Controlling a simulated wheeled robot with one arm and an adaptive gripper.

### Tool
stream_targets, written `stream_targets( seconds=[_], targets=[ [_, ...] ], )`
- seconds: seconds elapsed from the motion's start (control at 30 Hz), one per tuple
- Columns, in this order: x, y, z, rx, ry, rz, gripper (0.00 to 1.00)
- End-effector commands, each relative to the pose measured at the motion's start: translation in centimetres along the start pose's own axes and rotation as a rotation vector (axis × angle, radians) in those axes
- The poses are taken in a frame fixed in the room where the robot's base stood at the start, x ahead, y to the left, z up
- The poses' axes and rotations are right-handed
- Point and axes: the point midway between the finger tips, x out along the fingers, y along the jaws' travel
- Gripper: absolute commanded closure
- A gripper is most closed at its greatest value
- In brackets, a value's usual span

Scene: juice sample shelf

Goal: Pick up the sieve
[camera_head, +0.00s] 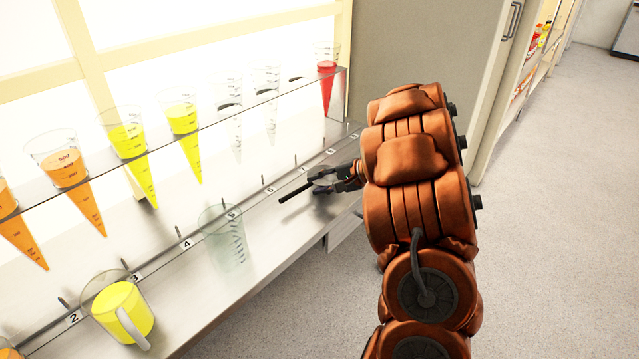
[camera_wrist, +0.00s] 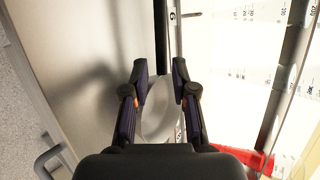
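The sieve's thin dark handle (camera_head: 295,194) sticks out to the left of my gripper (camera_head: 335,178), over the metal counter near the number 6 label. In the wrist view the handle (camera_wrist: 161,35) runs upward in the picture, and the pale, see-through round bowl (camera_wrist: 160,112) lies between my fingers. My gripper (camera_wrist: 160,72) has its two fingertips apart, one on each side of the sieve near where handle and bowl meet. A narrow gap shows beside the handle, so the fingers do not look closed on it. In the head view my gripper partly hides the bowl.
An empty clear jug (camera_head: 225,238) stands on the counter left of my gripper. A jug of yellow juice (camera_head: 122,312) stands further left. Cone-shaped measures hang in the glass shelf (camera_head: 230,103) behind, with a red one (camera_head: 326,82) at right. Floor (camera_head: 560,210) is clear.

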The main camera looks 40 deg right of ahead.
Motion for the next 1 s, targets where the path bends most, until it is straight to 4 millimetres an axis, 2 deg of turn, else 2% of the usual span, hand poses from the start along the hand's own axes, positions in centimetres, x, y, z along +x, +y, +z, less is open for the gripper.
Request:
stream_targets(
  seconds=[0.33, 0.67, 0.93, 1.0],
  targets=[
    [3.7, -0.1, -0.2, 0.0, -0.004, 0.002, 0.73],
    [4.2, -0.2, -0.2, 0.0, -0.002, 0.0, 0.73],
    [4.2, -0.2, -0.2, 0.0, -0.002, 0.001, 0.99],
    [4.2, -0.2, -0.2, 0.0, -0.002, 0.001, 1.0]
  ],
)
